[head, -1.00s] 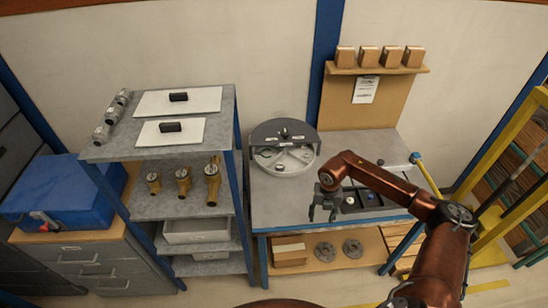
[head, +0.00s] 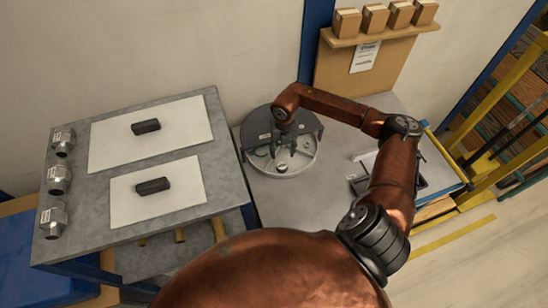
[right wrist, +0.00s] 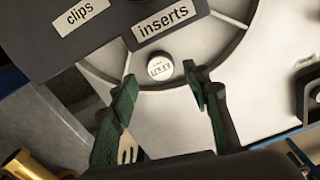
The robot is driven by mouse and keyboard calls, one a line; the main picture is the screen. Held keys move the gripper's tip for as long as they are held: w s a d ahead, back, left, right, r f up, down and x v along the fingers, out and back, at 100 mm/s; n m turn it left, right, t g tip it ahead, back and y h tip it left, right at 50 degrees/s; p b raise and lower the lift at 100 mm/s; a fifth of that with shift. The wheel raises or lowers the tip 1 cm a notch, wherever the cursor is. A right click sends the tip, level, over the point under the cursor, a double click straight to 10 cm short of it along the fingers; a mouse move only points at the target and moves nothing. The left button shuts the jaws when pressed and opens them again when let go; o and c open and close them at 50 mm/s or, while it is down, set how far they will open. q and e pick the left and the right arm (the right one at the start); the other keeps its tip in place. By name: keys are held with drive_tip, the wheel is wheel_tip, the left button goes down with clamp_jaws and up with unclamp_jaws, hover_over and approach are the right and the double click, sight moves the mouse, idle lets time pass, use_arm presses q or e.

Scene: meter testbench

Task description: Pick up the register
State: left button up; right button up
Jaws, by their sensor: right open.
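The register looks to be the small round white-faced piece with dark digits (right wrist: 160,68), lying in an open compartment of the round carousel tray (right wrist: 243,12). In the head view the carousel (head: 312,160) stands on the bench with a dark cover over its back half. My right gripper (head: 283,148) is above the carousel's open front part. In the right wrist view my right gripper (right wrist: 159,82) is open, its green-padded fingertips on either side of the register in the picture. Nothing is held; I cannot tell the height gap. My left gripper is out of view.
The cover carries "clips" (right wrist: 85,14) and "inserts" (right wrist: 163,27) labels. A grey shelf (head: 75,130) with two white sheets (head: 185,112) stands left of the bench. A dark tray (head: 358,185) lies right of the carousel, partly behind my arm. A yellow frame (head: 490,180) stands at right.

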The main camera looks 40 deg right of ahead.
sight(282, 165)
drive_tip(key=shift+f, duration=0.5)
drive_tip(key=shift+s+f, duration=0.15)
drive_tip(key=shift+f, duration=0.55)
drive_tip(key=f, duration=0.1)
drive_tip(key=f+p, duration=0.1)
drive_tip(key=f, duration=0.3)
drive_tip(key=shift+s+a+f+p, duration=0.1)
drive_tip(key=shift+s+a+p, duration=0.1)
drive_tip(key=shift+a+p, duration=0.15)
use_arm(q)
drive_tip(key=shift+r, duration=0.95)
use_arm(e)
drive_tip(key=c, duration=0.9)
